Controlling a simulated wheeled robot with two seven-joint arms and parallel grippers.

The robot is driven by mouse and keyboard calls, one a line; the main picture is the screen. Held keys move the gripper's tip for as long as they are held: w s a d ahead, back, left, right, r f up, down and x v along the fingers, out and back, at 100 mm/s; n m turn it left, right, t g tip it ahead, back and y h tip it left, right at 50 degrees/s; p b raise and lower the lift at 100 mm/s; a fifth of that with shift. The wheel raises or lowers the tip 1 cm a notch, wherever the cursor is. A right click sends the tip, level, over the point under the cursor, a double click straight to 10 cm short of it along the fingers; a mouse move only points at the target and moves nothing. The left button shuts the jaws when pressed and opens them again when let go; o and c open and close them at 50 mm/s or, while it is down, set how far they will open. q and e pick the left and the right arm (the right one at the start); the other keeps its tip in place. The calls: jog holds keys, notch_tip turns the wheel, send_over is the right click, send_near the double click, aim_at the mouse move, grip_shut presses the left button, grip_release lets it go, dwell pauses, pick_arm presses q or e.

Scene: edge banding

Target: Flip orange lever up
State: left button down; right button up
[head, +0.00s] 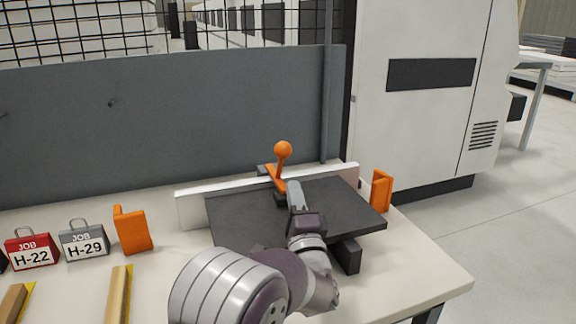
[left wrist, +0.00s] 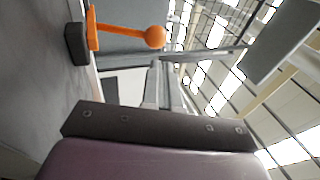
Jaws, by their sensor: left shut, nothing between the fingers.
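The orange lever (head: 283,150) has a round ball on its end and stands at the back of a dark plate (head: 340,208), beside a white rail. In the head view its ball is above its base. In the left wrist view the orange lever (left wrist: 154,37) extends sideways from a dark block, with its ball near the fingertips. My left gripper (head: 293,186) is shut and empty, just in front of the lever's base in the head view. Its fingers (left wrist: 157,68) point toward the ball side in the wrist view. I cannot tell whether they touch the lever. My right gripper is out of view.
The white rail (head: 230,198) runs along the plate's back. An orange block (head: 381,191) stands at its right. Job tags (head: 84,241), another orange block (head: 132,230) and wooden strips (head: 119,295) lie at the left. A grey panel (head: 160,130) stands behind the table.

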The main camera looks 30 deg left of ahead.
aim_at(286, 153)
pick_arm(q)
jog(key=x, duration=0.8)
jog(key=shift+w+a, duration=0.1)
jog(key=shift+r, duration=0.1)
